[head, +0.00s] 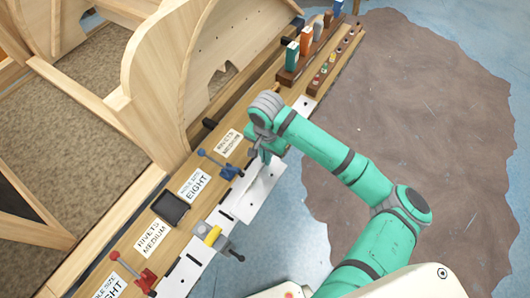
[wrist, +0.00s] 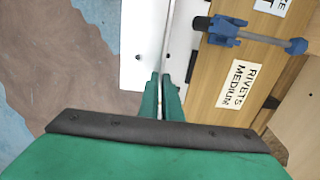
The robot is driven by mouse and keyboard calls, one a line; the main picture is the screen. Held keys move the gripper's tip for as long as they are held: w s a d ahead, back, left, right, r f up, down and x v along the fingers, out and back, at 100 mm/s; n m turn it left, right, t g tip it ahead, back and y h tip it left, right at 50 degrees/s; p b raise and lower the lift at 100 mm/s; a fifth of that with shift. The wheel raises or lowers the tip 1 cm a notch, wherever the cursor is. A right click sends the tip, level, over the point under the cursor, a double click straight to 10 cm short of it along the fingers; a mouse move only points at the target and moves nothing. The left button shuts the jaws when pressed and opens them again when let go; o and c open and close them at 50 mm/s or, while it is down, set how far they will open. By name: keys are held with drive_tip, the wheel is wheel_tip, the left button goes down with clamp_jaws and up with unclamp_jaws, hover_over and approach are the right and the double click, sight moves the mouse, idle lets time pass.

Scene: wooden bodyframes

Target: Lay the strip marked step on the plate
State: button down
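My gripper (wrist: 161,80) has its green fingers close together on a thin pale strip (wrist: 168,40), seen edge-on and running away from the fingertips. No marking on the strip can be read. In the head view my gripper (head: 265,157) is over the white plate (head: 240,210) at the bench's right edge. The plate also shows beyond the fingers in the wrist view (wrist: 135,42). The strip stands on edge over the plate; I cannot tell whether it touches. The arm hides part of the plate in the head view.
A blue clamp (head: 230,171) and a yellow-and-grey clamp (head: 212,236) stand along the bench edge. A red clamp (head: 146,279) is nearer. Label cards (head: 194,185) and a black tray (head: 170,207) lie beside them. Wooden frames (head: 170,85) rise at left.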

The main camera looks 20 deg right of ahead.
wheel_tip(320, 180, down, 2)
drive_tip(key=shift+f, duration=0.15)
drive_tip(key=shift+w+a+f, duration=0.1)
drive_tip(key=shift+w+a, duration=0.7)
drive_tip(key=shift+w, duration=0.25)
drive_tip(key=shift+w+a+f, duration=0.1)
drive_tip(key=shift+w+a, duration=0.65)
drive_tip(key=shift+w, duration=0.25)
drive_tip(key=shift+f, duration=0.55)
idle(0.5)
drive_tip(key=c, duration=1.9)
unclamp_jaws()
wheel_tip(320, 180, up, 11)
